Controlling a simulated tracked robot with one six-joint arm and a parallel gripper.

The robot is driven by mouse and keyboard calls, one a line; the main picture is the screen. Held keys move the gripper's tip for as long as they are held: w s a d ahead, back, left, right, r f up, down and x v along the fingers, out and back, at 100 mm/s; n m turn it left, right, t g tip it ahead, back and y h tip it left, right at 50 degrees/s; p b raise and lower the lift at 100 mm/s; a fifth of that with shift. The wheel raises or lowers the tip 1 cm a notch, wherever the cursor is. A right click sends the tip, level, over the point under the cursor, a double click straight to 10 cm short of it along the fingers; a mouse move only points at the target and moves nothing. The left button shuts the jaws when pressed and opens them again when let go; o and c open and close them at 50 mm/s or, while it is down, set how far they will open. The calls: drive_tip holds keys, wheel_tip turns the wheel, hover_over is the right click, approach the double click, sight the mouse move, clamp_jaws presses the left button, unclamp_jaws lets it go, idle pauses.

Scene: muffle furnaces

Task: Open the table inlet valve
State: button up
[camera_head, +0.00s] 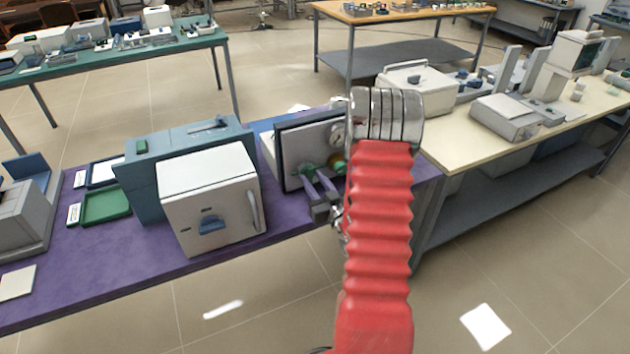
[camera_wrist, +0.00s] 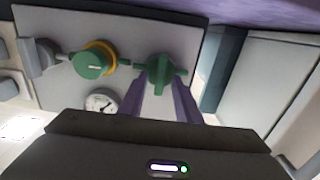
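The valve panel (camera_head: 290,152) is a grey board standing on the purple bench. It carries a green valve handle (camera_head: 307,169) and, right of it, a round green knob with a yellow ring (camera_head: 338,164). The wrist view shows the green handle (camera_wrist: 161,72), the ringed knob (camera_wrist: 92,60) and a pipe between them. My gripper (camera_head: 312,172) points at the green handle, its two purple fingers apart. In the wrist view the fingertips (camera_wrist: 161,82) are at the handle's sides; I cannot tell whether they touch it. The red arm hides the panel's right part in the head view.
A round gauge (camera_wrist: 101,102) sits on the panel near the ringed knob. A white furnace (camera_head: 211,200) stands left of the panel, close to the fingers. A cream bench (camera_head: 465,145) with instruments stands right.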

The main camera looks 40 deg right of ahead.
drive_tip(key=shift+c, duration=0.5)
clamp_jaws()
drive_tip(key=shift+d, duration=0.15)
